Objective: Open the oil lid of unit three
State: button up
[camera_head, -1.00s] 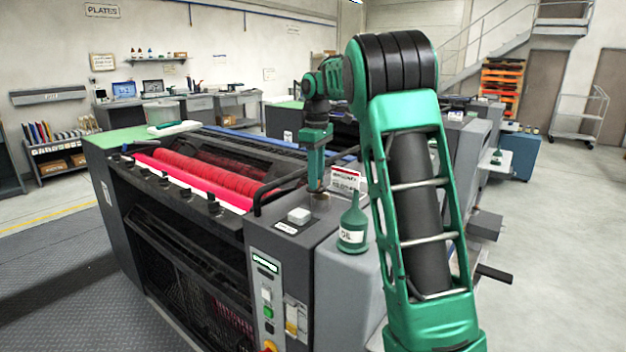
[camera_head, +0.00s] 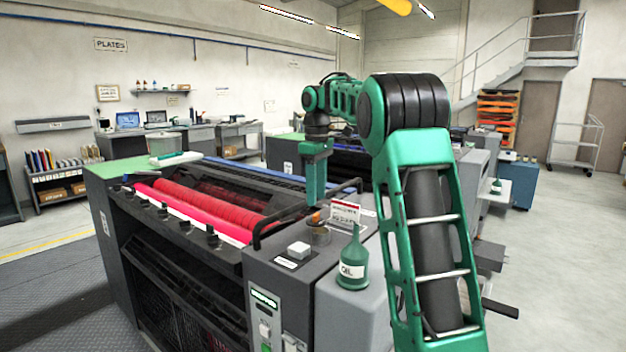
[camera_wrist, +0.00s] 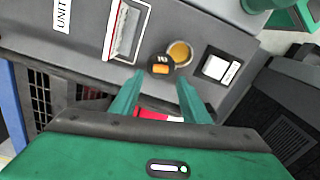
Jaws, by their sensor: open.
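The oil lid (camera_wrist: 160,65) is a dark round cap with an orange mark, beside the round amber oil opening (camera_wrist: 180,52) in the wrist view. The opening is uncovered and the lid appears tipped up at its edge. In the head view the lid shows as a small orange patch (camera_head: 315,217) above the filler cup (camera_head: 318,233) on the press's grey top. My gripper (camera_head: 316,198) is above the lid, fingers pointing down. In the wrist view its two fingers (camera_wrist: 159,80) are apart and empty, with the lid just beyond the tips. A "UNIT" label (camera_wrist: 62,14) is cut off, its number unseen.
A green oil can (camera_head: 353,260) stands right of the filler cup. A black rail (camera_head: 270,222) and red rollers (camera_head: 200,195) lie to the left.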

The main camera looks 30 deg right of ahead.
aim_at(316, 214)
jog(key=shift+r, duration=2.65)
